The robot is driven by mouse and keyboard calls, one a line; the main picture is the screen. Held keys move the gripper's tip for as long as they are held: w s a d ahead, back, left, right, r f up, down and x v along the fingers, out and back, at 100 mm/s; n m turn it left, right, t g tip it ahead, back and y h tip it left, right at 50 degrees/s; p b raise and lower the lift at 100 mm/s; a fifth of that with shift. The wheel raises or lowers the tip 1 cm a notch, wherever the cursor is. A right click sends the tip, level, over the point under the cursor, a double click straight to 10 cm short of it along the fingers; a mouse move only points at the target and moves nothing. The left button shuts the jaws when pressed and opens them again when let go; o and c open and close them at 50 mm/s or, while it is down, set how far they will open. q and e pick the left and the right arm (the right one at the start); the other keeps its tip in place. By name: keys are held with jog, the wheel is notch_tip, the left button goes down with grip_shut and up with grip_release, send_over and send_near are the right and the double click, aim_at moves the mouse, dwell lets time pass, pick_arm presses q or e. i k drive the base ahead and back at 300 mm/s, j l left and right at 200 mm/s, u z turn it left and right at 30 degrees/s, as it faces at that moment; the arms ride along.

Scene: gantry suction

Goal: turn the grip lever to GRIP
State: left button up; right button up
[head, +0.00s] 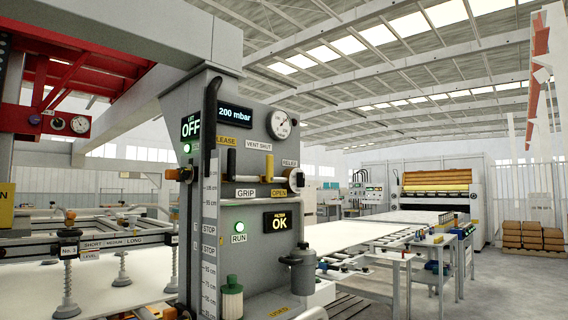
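A grey control column (262,225) stands in the middle of the head view. The lever's pivot is too small to make out clearly. Neither of my grippers is in view.
A gauge (279,124) and a display reading 200 mbar (235,112) are above. A second display reads LIFT OFF (190,128). A VENT SHUT label (259,146) and OPEN label (279,193) sit beside the lever. A filter canister (302,267) projects below.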

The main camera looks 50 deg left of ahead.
aim_at(232, 151)
jog(key=i+u, duration=0.15)
jog(key=i, duration=0.3)
jog(key=i+l+u, duration=0.15)
jog(key=i, duration=0.35)
jog(key=i+l+u, duration=0.15)
jog(key=i, duration=0.3)
jog(key=i+l+u, duration=0.15)
jog(key=i, duration=0.3)
jog(key=i+l+u, duration=0.15)
jog(key=i+l, duration=0.15)
jog(key=i, duration=0.15)
